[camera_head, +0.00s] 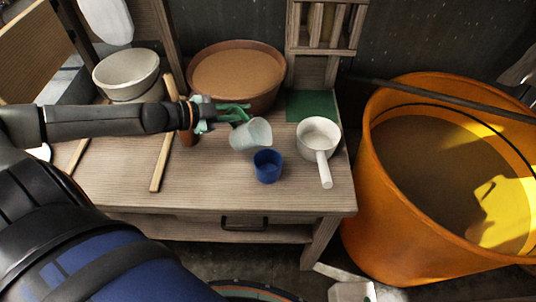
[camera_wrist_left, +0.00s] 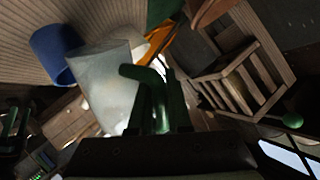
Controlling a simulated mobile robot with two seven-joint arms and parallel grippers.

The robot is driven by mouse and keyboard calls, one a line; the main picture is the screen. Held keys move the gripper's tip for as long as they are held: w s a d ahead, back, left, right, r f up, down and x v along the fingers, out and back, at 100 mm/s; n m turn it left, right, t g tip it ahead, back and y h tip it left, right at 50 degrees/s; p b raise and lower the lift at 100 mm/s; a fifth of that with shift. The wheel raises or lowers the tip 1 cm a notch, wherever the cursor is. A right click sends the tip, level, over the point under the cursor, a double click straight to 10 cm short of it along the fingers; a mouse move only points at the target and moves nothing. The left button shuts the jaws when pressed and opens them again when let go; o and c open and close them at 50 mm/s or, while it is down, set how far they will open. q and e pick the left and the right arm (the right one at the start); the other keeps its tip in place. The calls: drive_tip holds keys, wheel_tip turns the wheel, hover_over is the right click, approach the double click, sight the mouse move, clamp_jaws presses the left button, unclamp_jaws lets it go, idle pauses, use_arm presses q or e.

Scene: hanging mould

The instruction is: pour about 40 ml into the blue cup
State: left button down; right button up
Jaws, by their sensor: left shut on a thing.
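The blue cup (camera_head: 267,167) stands upright on the wooden table, near its front edge. It also shows at the upper left of the left wrist view (camera_wrist_left: 52,54). My left gripper (camera_head: 236,113) is shut on a pale translucent cup (camera_head: 251,136), its green fingers at the cup's side. That cup is tilted, just behind and left of the blue cup, and overlaps it narrowly in the left wrist view (camera_wrist_left: 105,88). I see no clear stream between them, and the liquid level in either cup cannot be told.
A white long-handled pan (camera_head: 318,137) stands close right of the blue cup. A brown tub (camera_head: 265,97) and a white bowl (camera_head: 127,74) are at the back. A wooden stick (camera_head: 162,160) lies left. A large orange vat (camera_head: 365,205) stands right of the table (camera_head: 215,190).

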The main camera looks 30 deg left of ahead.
sight(242, 111)
use_arm(q)
drive_tip(key=shift+d+f+m+y, duration=0.1)
drive_tip(key=shift+d+m+y, duration=0.25)
drive_tip(key=shift+m, duration=0.15)
drive_tip(key=shift+d+m+y+b, duration=0.2)
drive_tip(key=shift+m+y+b, duration=0.2)
drive_tip(key=shift+b, duration=0.15)
drive_tip(key=shift+d+r+m+g+y+b, duration=0.3)
drive_tip(key=shift+r+y, duration=0.05)
drive_tip(key=shift+r, duration=0.1)
drive_tip(key=d+m+y+b, duration=0.1)
drive_tip(key=b, duration=0.4)
drive_tip(key=shift+d+f, duration=0.1)
drive_tip(key=shift+f, duration=0.05)
drive_tip(key=shift+d+r+y+b, duration=0.1)
drive_tip(key=shift+r+y+b, duration=0.15)
drive_tip(key=shift+b, duration=0.3)
drive_tip(key=shift+r+m+y, duration=0.25)
drive_tip(key=shift+r+m, duration=0.05)
drive_tip(key=shift+r, duration=0.15)
drive_tip(key=shift+a, duration=0.25)
drive_tip(key=shift+w+a, duration=0.15)
drive_tip(key=shift+a, duration=0.55)
drive_tip(key=shift+r+b, duration=0.1)
drive_tip(key=shift+b, duration=0.3)
